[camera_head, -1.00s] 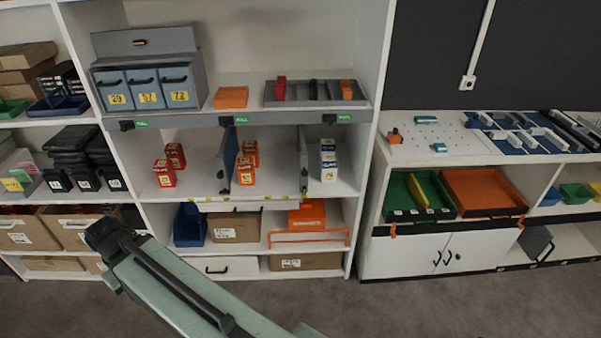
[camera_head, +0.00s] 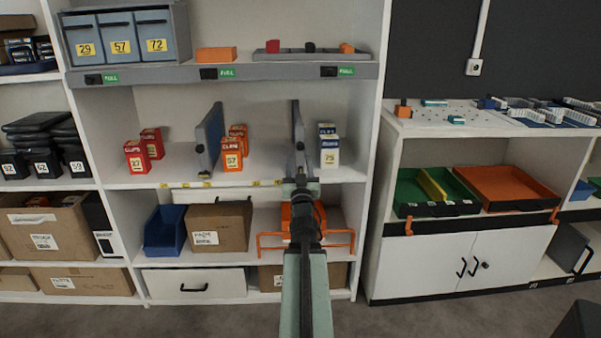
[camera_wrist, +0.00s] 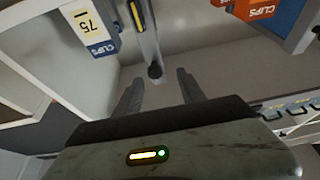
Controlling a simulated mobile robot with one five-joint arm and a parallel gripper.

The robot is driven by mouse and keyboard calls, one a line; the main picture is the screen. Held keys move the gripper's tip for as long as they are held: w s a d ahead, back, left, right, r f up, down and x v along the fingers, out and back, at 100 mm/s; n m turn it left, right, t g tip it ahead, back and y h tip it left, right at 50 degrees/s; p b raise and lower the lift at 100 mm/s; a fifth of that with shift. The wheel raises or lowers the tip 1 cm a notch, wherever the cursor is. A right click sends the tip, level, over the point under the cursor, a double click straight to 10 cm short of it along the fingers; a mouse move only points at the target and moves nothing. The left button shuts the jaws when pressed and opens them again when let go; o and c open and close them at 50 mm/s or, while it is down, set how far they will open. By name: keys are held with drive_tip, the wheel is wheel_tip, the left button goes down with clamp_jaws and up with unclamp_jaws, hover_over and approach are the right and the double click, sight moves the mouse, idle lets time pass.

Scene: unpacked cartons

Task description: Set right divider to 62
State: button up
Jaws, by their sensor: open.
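The right divider (camera_head: 296,125) is a thin grey upright panel on the middle shelf, between the orange-red boxes and the blue-white boxes. In the wrist view the divider (camera_wrist: 146,32) shows with a dark round knob (camera_wrist: 155,71) at its end. My gripper (camera_head: 300,184) is in front of the divider at the shelf edge. In the wrist view my gripper (camera_wrist: 158,82) has its two fingers apart, with the knob between or just beyond their tips; contact cannot be told. Small yellow scale labels (camera_head: 205,184) run along the shelf edge; their numbers are unreadable.
The left divider (camera_head: 210,140) stands beside orange-red boxes (camera_head: 232,154). A blue-white box (camera_head: 329,152) marked 75 is close right of the right divider. Red boxes (camera_head: 137,157) stand at the left. An orange wire rail (camera_head: 270,243) is on the shelf below.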

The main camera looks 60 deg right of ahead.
sight(301, 147)
drive_tip(key=p+x, duration=0.1)
drive_tip(key=x, duration=0.1)
drive_tip(key=p+x, duration=0.1)
drive_tip(key=x, duration=0.2)
drive_tip(key=s+p+x, duration=0.1)
drive_tip(key=x, duration=0.1)
drive_tip(key=shift+w+d+r, duration=0.1)
drive_tip(key=shift+d+r, duration=0.4)
drive_tip(key=shift+r, duration=0.05)
drive_tip(key=shift+c, duration=0.4)
drive_tip(key=shift+a, duration=0.1)
clamp_jaws()
drive_tip(key=shift+f, duration=0.15)
idle(0.4)
